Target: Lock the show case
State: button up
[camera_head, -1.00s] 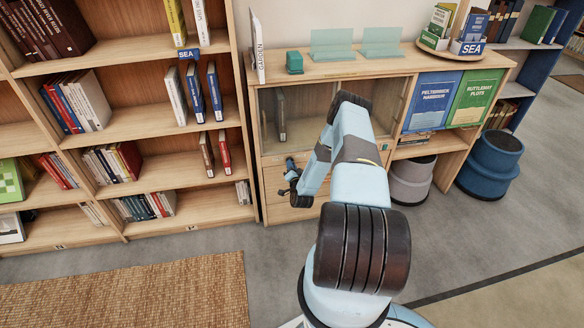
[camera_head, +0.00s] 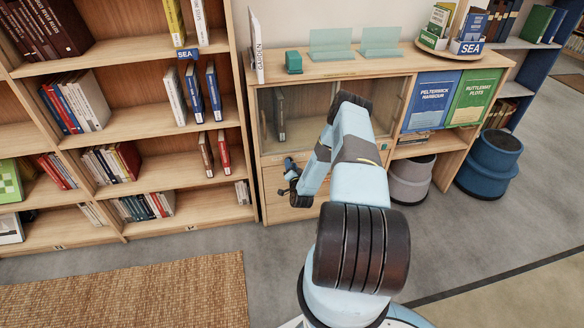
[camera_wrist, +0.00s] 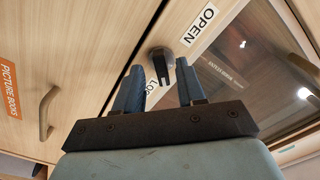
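The show case (camera_head: 305,108) is the glass-fronted part of the low wooden cabinet in the head view. A book (camera_head: 280,112) stands behind its glass. In the wrist view a black turning knob (camera_wrist: 161,60) sits on a pale wooden rail between an OPEN label (camera_wrist: 201,25) and a partly hidden LOCK label (camera_wrist: 150,92). My gripper (camera_wrist: 159,68) is open, with one finger on either side of the knob near the tips. I cannot tell whether the fingers touch it. In the head view my gripper (camera_head: 286,176) is at the cabinet front, and my arm hides part of the case.
A PICTURE BOOKS label (camera_wrist: 9,90) and a drawer handle (camera_wrist: 47,112) are close to my gripper. A green box (camera_head: 294,62) and clear stands (camera_head: 332,44) are on the cabinet top. Stools (camera_head: 412,178) stand at the right.

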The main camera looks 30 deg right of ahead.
jog(key=v, duration=1.4)
jog(key=shift+w, duration=0.2)
